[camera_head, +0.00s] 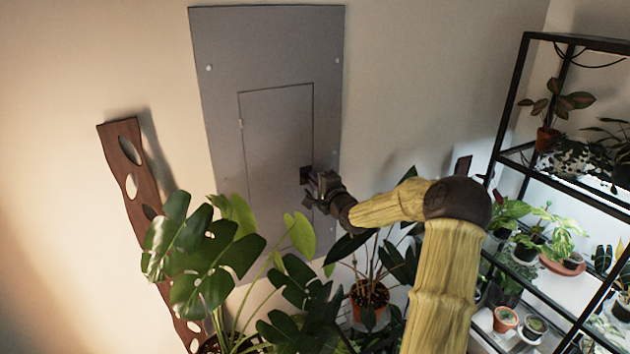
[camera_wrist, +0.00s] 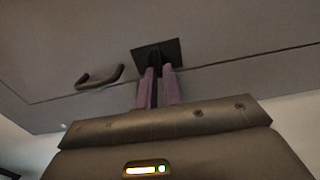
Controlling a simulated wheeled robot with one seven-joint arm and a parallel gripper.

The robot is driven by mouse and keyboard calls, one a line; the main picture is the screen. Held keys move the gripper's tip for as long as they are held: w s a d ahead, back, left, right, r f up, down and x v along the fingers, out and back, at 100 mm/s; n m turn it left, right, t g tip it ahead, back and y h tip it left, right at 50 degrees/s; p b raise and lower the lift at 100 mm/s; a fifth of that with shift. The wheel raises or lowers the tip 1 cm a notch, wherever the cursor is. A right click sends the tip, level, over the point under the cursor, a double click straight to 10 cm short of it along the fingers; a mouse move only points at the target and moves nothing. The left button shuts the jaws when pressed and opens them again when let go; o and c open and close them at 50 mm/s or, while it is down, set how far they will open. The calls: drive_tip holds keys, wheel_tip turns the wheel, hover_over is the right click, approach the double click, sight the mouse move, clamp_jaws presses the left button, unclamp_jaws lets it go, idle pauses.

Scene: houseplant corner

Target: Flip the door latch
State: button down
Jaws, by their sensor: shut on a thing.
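The grey metal door (camera_head: 277,140) is set in a larger grey wall panel and looks closed. The door latch shows as a dark square plate (camera_head: 305,174) at the door's right edge; the wrist view shows this plate (camera_wrist: 172,46) straight ahead. My gripper (camera_head: 315,184) is at the plate. In the wrist view its two purple fingers (camera_wrist: 158,70) are close together, shut on the latch at the plate's lower edge. The fingertips hide the gripped part, so I cannot tell which way the latch is turned.
A dark curved handle (camera_wrist: 100,77) sits left of the latch in the wrist view. A large-leaved plant (camera_head: 195,250) and a potted plant (camera_head: 370,297) stand below the panel. A black shelf rack (camera_head: 510,100) with several plants is at right.

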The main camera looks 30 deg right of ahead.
drive_tip(key=c, duration=1.5)
unclamp_jaws()
drive_tip(key=shift+c, duration=0.2)
drive_tip(key=shift+s+f, duration=0.1)
drive_tip(key=shift+s, duration=0.05)
drive_tip(key=s+b, duration=0.5)
drive_tip(key=s, duration=1.2)
drive_tip(key=shift+d+b, duration=0.3)
drive_tip(key=shift+d, duration=0.05)
